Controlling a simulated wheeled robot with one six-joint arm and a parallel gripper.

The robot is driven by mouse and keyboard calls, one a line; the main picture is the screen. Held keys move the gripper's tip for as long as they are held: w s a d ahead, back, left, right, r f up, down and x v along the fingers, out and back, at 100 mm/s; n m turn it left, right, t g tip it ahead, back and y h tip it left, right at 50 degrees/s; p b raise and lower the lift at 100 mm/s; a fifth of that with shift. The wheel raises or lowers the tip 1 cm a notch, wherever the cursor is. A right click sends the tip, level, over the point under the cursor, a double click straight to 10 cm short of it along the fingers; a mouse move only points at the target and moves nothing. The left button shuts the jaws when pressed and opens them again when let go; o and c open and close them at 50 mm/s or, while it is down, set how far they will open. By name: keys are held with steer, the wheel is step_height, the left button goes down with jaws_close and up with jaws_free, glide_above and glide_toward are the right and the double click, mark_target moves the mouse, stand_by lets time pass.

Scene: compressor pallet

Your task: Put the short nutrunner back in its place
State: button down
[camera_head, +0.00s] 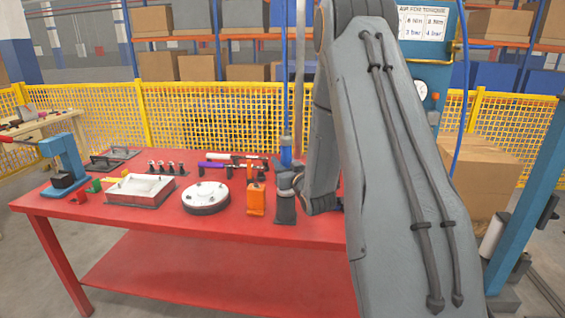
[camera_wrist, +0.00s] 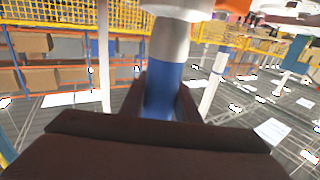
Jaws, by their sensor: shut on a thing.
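My gripper (camera_wrist: 161,100) is shut on a blue and grey cylindrical tool (camera_wrist: 166,88), which I take to be the short nutrunner. In the wrist view it stands between the two dark fingers, with its grey part and a pale round end at the top of the picture. In the head view the blue body (camera_head: 286,153) shows upright above my gripper (camera_head: 287,168), over the right part of the red table (camera_head: 130,262). The lower end of the tool is hidden by my gripper. I cannot make out its place.
A white round part (camera_head: 206,196), a white rectangular housing (camera_head: 140,188), a blue press (camera_head: 63,160) and several long tools (camera_head: 214,168) are on the table. My arm hides the table's right end. A yellow fence (camera_head: 190,105) runs behind.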

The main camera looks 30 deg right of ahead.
steer(key=shift+f, duration=0.15)
steer(key=c, duration=1.3)
jaws_free()
steer(key=shift+o, duration=0.2)
steer(key=shift+s+f, duration=0.1)
steer(key=s+b, duration=0.2)
steer(key=s, duration=0.5)
steer(key=shift+s+a, duration=0.3)
steer(key=shift+a, duration=0.1)
